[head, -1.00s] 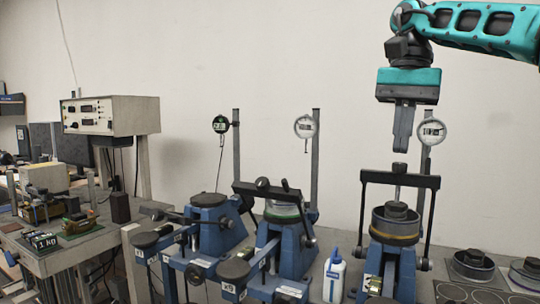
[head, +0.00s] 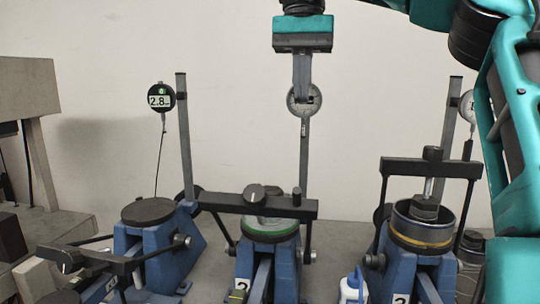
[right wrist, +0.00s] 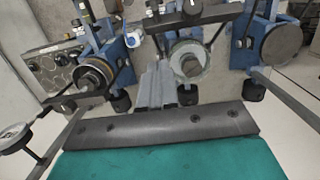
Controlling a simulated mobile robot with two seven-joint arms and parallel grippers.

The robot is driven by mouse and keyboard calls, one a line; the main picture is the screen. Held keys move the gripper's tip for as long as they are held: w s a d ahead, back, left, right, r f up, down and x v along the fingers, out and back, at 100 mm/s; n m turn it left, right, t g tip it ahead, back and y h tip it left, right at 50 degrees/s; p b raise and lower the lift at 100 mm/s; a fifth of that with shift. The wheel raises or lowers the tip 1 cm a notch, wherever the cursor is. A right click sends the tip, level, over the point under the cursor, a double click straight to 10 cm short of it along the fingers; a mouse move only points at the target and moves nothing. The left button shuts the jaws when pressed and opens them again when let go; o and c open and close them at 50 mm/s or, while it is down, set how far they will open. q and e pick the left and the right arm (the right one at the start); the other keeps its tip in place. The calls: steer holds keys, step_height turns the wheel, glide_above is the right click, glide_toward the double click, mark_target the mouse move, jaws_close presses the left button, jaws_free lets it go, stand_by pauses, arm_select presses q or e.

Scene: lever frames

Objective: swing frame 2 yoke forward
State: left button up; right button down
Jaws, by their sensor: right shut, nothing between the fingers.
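The middle blue lever frame (head: 285,268) carries a label that reads 2. Its black yoke (head: 226,203) stands raised, with the crossbar level over a round pot with a green band (head: 270,230). My right gripper (head: 302,98) is shut and empty, pointing down, well above the yoke and apart from it. It overlaps the middle dial gauge in the head view. In the right wrist view, the shut fingers (right wrist: 155,88) show beside the middle frame's pot (right wrist: 190,60), with the yoke's crossbar (right wrist: 180,18) beyond. My left gripper is not in view.
The left lever frame (head: 160,248) has its yoke (head: 85,256) lowered forward. The right frame (head: 422,264) has its yoke (head: 430,168) raised over a metal pot. A white bottle (head: 352,290) stands between the middle and right frames. Dial gauges on posts stand behind.

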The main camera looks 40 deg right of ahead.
steer(key=shift+s+a+f, duration=0.5)
steer(key=shift+a+f, duration=0.1)
steer(key=shift+f, duration=1.4)
steer(key=shift+s+a+f, duration=0.55)
steer(key=shift+f, duration=1.45)
steer(key=shift+s+a+f, duration=0.5)
steer(key=shift+a+f, duration=0.1)
steer(key=shift+f, duration=1.4)
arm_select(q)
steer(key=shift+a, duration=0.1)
arm_select(e)
steer(key=shift+f, duration=0.15)
